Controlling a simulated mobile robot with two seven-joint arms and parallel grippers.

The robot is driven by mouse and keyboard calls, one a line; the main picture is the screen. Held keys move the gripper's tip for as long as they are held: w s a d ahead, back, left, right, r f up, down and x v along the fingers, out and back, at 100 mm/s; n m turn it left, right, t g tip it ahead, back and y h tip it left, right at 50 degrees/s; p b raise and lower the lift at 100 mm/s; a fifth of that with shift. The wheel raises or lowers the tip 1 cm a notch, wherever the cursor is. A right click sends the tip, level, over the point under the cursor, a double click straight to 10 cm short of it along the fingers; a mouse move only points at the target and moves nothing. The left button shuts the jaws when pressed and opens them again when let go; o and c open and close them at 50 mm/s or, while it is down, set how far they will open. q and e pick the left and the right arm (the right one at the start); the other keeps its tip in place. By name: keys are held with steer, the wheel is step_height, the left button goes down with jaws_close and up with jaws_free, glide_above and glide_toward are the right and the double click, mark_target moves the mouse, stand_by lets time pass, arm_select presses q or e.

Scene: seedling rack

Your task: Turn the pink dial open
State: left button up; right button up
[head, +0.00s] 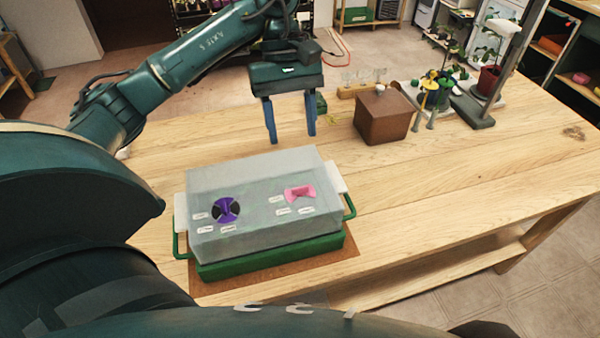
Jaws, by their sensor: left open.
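The pink dial (299,192) is a bow-shaped knob on the right part of the front slope of a clear-lidded box (258,178). Small white labels sit around it. The box has a green base (270,258) with green side handles. My left gripper (291,138) is open and empty, fingers pointing down, behind the box and apart from the pink dial. My right gripper is not in view.
The box stands on a brown mat (318,273) on a wooden table (480,165). A brown block (383,117) stands right of my left gripper. Potted plants (489,79) and yellow-topped stakes (428,85) stand at the back right. The table right of the box is clear.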

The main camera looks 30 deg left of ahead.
mark_target(300, 187)
arm_select(q)
steer(key=p+x, duration=0.1)
steer(key=x, duration=0.8)
steer(key=shift+d+f, duration=0.1)
steer(key=shift+s+d+f+p, duration=0.1)
steer(key=shift+f+p, duration=0.2)
steer(key=shift+f, duration=0.1)
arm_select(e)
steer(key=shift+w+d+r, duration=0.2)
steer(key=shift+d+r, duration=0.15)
arm_select(q)
steer(key=c, duration=1)
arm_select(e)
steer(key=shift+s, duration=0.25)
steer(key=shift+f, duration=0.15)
